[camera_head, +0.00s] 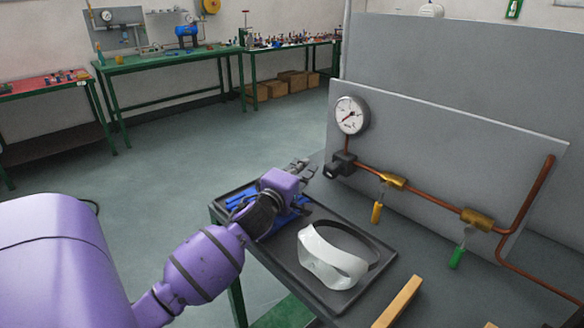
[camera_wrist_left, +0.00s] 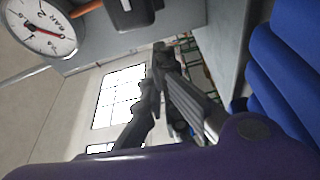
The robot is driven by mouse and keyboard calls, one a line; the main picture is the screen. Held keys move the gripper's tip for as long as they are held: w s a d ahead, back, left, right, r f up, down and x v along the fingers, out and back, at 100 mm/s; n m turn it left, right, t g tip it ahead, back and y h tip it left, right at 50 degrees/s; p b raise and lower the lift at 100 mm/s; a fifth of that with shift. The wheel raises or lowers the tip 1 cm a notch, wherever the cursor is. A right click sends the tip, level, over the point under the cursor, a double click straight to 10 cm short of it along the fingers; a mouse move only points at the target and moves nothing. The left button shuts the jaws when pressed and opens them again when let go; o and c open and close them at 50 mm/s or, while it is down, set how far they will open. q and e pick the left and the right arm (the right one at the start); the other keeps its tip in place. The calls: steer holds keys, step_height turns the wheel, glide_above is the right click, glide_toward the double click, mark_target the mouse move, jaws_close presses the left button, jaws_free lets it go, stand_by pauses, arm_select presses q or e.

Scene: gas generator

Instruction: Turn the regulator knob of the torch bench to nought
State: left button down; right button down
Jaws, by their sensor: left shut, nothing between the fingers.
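The torch bench's upright grey panel (camera_head: 440,145) carries a round white gauge (camera_head: 351,115) with a red needle. Below the gauge is the black regulator knob (camera_head: 338,164), at the left end of the copper pipe. My left gripper (camera_head: 304,166) is shut and empty, just left of the knob and apart from it. In the left wrist view, the shut fingers (camera_wrist_left: 160,52) point up the picture, below the black regulator part (camera_wrist_left: 132,12). The gauge (camera_wrist_left: 42,27) shows at upper left there; its reading is too small to tell. My right gripper is out of view.
Under my left wrist lies a dark tray (camera_head: 335,296) with a white face shield (camera_head: 333,262) and a blue item (camera_head: 283,222). Brass valves with a yellow tag (camera_head: 376,212) and a green tag (camera_head: 457,257) sit along the pipe. Floor left of the bench is clear.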

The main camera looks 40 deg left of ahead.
arm_select(q)
steer(key=shift+s+d+r, duration=0.1)
steer(key=shift+s+d, duration=0.05)
steer(key=shift+d, duration=0.75)
